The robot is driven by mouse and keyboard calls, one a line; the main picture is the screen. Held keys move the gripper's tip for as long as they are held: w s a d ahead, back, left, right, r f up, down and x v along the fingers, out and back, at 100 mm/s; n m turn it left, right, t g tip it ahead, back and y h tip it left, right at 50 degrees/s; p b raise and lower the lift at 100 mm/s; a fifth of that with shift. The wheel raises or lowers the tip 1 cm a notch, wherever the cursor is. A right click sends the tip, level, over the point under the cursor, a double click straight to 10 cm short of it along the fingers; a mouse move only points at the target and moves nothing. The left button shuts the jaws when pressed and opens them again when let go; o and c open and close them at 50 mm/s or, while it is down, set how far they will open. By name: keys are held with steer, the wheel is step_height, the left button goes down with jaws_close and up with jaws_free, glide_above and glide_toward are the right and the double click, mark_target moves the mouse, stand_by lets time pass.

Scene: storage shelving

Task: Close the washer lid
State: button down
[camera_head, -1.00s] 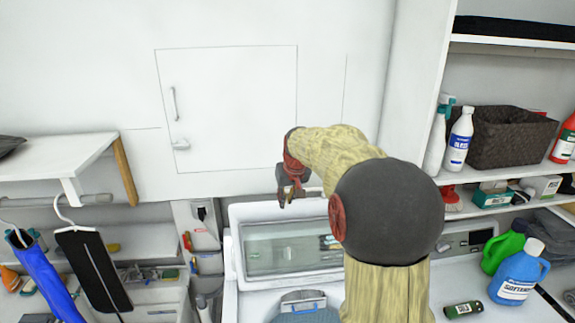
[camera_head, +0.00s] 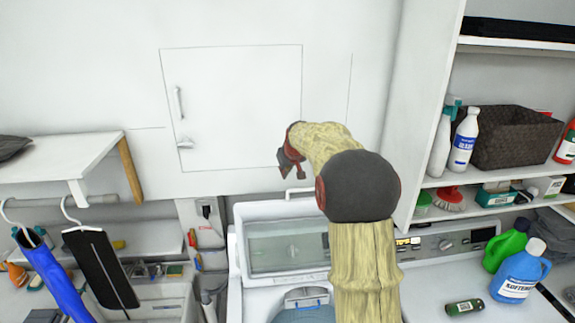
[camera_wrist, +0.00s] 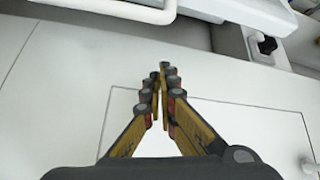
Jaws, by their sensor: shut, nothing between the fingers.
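The washer lid (camera_head: 244,238) is open and stands up at the back of the washer (camera_head: 234,305) in the head view. It has a white frame, a window, and a white bar handle (camera_head: 300,190) at its top edge. A white bar at the top of the wrist view looks like this handle (camera_wrist: 125,11). My gripper (camera_head: 290,168) is just above the lid's top edge, in front of the white wall, and looks apart from the lid. In the wrist view my gripper (camera_wrist: 161,85) is shut and empty. My arm hides the lid's right side.
A wall cabinet door (camera_head: 235,100) is behind my gripper. Shelves with a basket (camera_head: 510,138) and bottles are at the right. A blue detergent jug (camera_head: 515,285) and a green one (camera_head: 503,250) stand right of the washer. Clothes hangers (camera_head: 72,215) hang at the left.

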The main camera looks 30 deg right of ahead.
steer(key=s+f, duration=0.1)
steer(key=s+f+p, duration=0.1)
steer(key=s, duration=0.1)
steer(key=shift+a+f, duration=0.15)
steer(key=shift+f, duration=0.05)
stand_by(0.3)
steer(key=shift+f, duration=0.1)
